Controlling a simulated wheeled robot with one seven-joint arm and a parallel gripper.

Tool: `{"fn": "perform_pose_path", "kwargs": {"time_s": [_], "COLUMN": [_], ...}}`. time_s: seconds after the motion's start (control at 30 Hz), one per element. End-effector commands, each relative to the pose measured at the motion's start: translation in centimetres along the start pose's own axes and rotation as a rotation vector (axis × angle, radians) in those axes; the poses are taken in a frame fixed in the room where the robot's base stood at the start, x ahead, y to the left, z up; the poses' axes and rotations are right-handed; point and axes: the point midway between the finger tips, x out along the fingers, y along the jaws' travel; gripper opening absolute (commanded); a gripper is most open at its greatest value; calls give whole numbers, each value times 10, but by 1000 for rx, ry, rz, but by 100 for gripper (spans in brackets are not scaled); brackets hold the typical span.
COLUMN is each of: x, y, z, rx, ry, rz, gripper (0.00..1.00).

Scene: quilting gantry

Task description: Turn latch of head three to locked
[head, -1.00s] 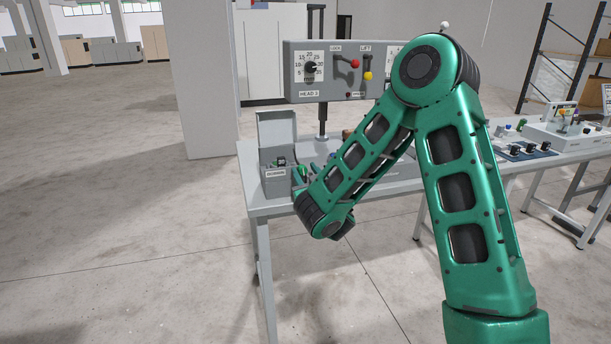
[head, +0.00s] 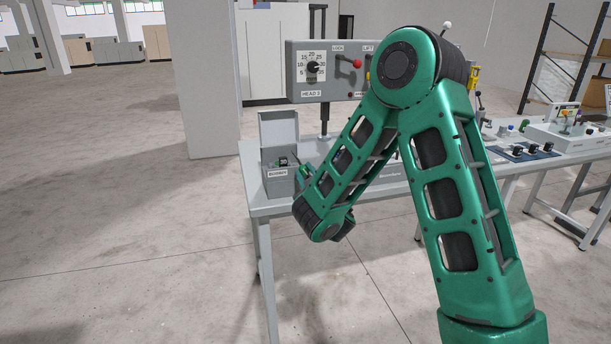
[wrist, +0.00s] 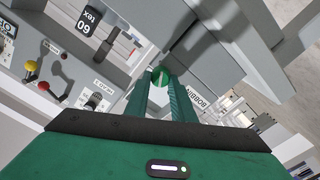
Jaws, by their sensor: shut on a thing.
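The grey head 3 panel (head: 320,88) stands on a post above the table, with a white dial (head: 313,66) and a red-knobbed lever (head: 356,64). A yellow knob at its right is mostly behind my arm. I cannot tell for sure which part is the latch. In the wrist view the red knob (wrist: 43,87) and yellow knob (wrist: 30,68) lie at the left, apart from my gripper. My gripper (wrist: 163,88) is shut on a small green round thing (wrist: 160,75) beside the bobbin box (wrist: 197,98). In the head view its fingers are mostly hidden by my arm.
The grey bobbin box (head: 280,187) stands with its lid up at the table's (head: 262,208) left end. A second table at the right holds a blue mat (head: 524,153) with black items and a grey machine (head: 565,132). Floor at the left is clear.

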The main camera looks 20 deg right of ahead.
Motion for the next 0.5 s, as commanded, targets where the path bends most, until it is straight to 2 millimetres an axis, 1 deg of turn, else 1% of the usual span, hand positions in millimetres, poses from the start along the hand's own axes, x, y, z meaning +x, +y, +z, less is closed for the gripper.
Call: {"fn": "perform_pose_path", "kwargs": {"time_s": [0.07, 0.5], "x": [0, -1], "y": [3, 2], "z": [2, 3], "rx": [-80, -500], "ry": [-4, -7], "rz": [5, 5], "gripper": [0, 0]}}
